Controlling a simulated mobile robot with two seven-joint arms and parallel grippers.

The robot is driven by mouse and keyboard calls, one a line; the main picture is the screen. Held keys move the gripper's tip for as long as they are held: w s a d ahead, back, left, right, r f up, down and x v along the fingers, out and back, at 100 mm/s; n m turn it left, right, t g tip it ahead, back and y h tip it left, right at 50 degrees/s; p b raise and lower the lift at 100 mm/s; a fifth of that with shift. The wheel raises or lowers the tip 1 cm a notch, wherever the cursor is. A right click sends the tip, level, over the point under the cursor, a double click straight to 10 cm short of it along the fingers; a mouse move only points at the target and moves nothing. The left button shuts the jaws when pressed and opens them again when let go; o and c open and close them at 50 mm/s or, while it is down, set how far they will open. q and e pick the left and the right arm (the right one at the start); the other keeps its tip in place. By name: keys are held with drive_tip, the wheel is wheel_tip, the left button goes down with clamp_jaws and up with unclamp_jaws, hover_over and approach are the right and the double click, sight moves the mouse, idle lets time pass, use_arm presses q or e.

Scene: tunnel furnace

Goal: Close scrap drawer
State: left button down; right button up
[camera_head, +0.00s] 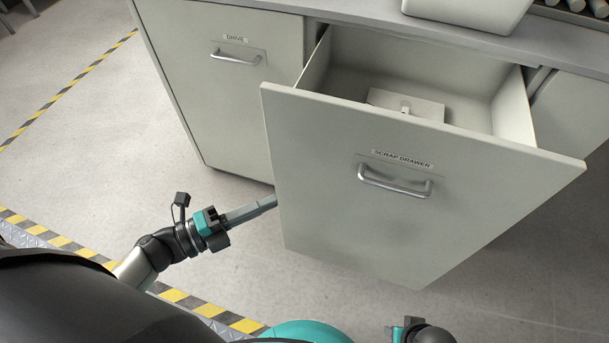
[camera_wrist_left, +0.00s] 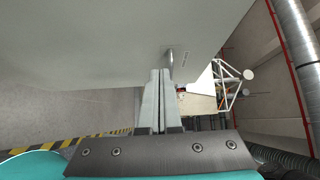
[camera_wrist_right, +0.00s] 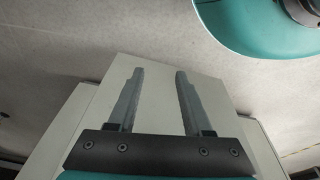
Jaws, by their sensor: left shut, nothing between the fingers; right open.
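The scrap drawer (camera_head: 430,200) stands pulled out of the grey cabinet, with its label and bar handle (camera_head: 395,184) on the front panel. A flat light piece (camera_head: 425,105) with a small knob lies inside it. My left gripper (camera_head: 274,202) is shut and empty, its tip at the lower left edge of the drawer front; I cannot tell whether it touches. In the left wrist view its closed fingers (camera_wrist_left: 158,85) lie close to a large pale panel. My right gripper (camera_wrist_right: 160,72) is open and empty in the right wrist view, with a pale panel beyond its fingers.
A closed door labelled DRIVE (camera_head: 235,90) with its own handle is left of the drawer. A pale bin (camera_head: 470,10) stands on the countertop. Yellow-black floor tape (camera_head: 205,307) runs along the lower left. The floor left of the cabinet is clear.

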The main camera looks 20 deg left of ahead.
use_arm(q)
drive_tip(key=b, duration=0.2)
approach(334, 163)
drive_tip(key=d, duration=0.4)
drive_tip(key=w, duration=0.3)
drive_tip(key=shift+d+m+b, duration=0.1)
drive_tip(key=shift+m+b, duration=0.2)
drive_tip(key=shift+b, duration=0.05)
drive_tip(key=shift+w+r, duration=0.1)
drive_tip(key=shift+w, duration=0.5)
use_arm(e)
drive_tip(key=w+r+t, duration=0.1)
drive_tip(key=w+r, duration=0.2)
drive_tip(key=r, duration=0.2)
drive_tip(key=shift+a+r, duration=0.3)
drive_tip(key=shift+r, duration=0.05)
drive_tip(key=shift+w, duration=0.1)
use_arm(q)
drive_tip(key=shift+w, duration=0.1)
